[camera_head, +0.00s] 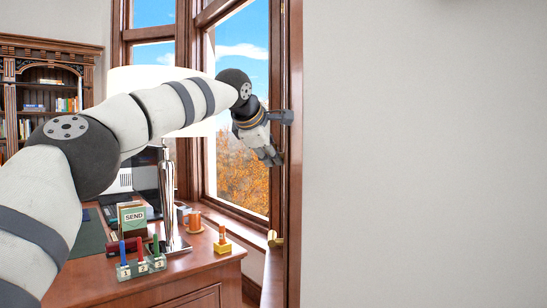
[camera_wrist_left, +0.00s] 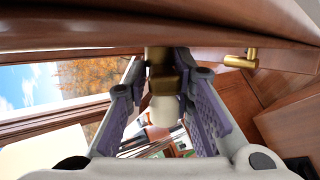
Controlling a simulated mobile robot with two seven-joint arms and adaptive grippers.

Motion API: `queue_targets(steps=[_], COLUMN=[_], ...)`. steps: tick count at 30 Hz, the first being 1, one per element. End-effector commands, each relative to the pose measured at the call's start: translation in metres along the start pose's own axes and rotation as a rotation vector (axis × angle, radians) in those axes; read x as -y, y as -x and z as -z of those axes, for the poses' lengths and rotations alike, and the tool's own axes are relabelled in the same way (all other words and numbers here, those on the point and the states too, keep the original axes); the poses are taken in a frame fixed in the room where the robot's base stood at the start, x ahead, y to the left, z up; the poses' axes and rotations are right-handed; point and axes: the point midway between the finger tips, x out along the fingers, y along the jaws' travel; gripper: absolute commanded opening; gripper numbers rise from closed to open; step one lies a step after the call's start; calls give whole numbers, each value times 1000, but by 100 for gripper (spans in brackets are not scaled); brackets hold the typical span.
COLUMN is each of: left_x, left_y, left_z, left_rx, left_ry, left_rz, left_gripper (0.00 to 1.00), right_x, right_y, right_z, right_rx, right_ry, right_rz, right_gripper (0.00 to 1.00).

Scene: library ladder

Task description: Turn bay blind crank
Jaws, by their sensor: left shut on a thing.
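My left gripper (camera_head: 268,154) is at the wooden window frame, at the right edge of the tall window. In the left wrist view, a brass crank piece with a pale knob (camera_wrist_left: 164,109) sits between the two fingers of my left gripper (camera_wrist_left: 164,112), which is shut on it. The crank hangs close to the dark wooden trim (camera_wrist_left: 90,42). In the head view the gripper and frame hide the crank. My right gripper is not in view.
A wooden desk (camera_head: 205,266) stands below, with a lamp (camera_head: 167,190), a SEND box (camera_head: 131,216) and colored markers in a stand (camera_head: 141,265). A brass handle (camera_wrist_left: 240,60) projects nearby. A plain wall (camera_head: 425,150) fills the right. A bookcase (camera_head: 45,75) stands far left.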

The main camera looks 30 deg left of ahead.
Motion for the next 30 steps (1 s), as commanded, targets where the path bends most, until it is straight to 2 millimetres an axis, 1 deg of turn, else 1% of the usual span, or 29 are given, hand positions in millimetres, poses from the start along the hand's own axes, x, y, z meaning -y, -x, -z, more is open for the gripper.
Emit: queue_targets(steps=[1, 8, 24, 25, 27, 30], left_x=[1, 0, -1, -1, -1, -1], left_y=[-4, -2, -2, -2, -2, -2], left_z=[1, 1, 2, 2, 2, 2], left_rx=[-3, -4, -6, -6, -6, -5], left_ry=[7, 18, 22, 22, 21, 21], left_rz=[16, 59, 72, 72, 72, 71], left_gripper=[0, 0, 0, 26, 41, 41], right_x=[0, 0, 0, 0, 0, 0], right_y=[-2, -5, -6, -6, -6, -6], right_z=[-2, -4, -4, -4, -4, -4], right_rx=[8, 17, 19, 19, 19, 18], right_ry=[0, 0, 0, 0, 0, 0], right_rz=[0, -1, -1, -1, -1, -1], right_gripper=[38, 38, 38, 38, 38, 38])
